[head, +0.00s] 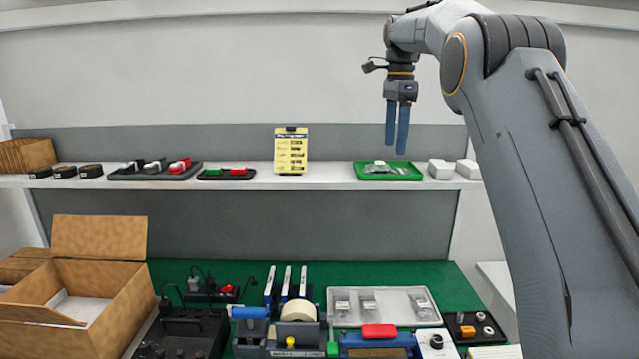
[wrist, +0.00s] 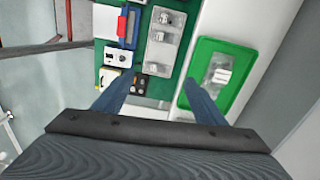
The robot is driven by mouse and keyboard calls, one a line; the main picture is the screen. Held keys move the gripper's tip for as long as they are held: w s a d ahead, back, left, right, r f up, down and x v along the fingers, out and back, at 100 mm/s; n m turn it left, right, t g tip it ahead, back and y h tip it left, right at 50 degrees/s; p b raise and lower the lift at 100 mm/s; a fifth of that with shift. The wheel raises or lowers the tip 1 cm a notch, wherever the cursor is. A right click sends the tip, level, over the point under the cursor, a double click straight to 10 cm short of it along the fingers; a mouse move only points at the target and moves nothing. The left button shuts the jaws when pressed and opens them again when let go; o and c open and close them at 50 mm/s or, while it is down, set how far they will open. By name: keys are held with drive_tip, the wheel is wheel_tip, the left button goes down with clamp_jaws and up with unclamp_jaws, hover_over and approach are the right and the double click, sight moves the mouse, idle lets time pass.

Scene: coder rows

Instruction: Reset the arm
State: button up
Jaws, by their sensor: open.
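My gripper (head: 397,138) hangs from my raised arm in the head view, fingers pointing down, in front of the wall and above the right part of the shelf. Its two blue fingers are apart with nothing between them. In the wrist view my gripper (wrist: 158,97) also shows open and empty, with a green tray (wrist: 215,78) beside its right finger. In the head view the green tray (head: 409,176) sits on the shelf and holds clear packets. The fingertips are clear of the tray.
The white shelf (head: 330,184) holds black trays (head: 150,174), a yellow notice (head: 291,151) and white boxes (head: 441,169). Below, the green-topped bench (head: 390,273) carries an open cardboard box (head: 135,300), a tape dispenser (head: 298,312) and a grey tray (head: 445,321). Space around my gripper is free.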

drive_tip(key=s+f+n+b, duration=0.3)
drive_tip(key=s+f+n, duration=0.5)
drive_tip(key=s+f, duration=0.9)
drive_tip(key=s+f+n+t+b, duration=0.1)
drive_tip(key=s+f+n+b, duration=0.2)
drive_tip(key=s+f+n, duration=0.6)
drive_tip(key=s+f, duration=0.8)
drive_tip(key=s, duration=0.3)
drive_tip(key=shift+f, duration=0.3)
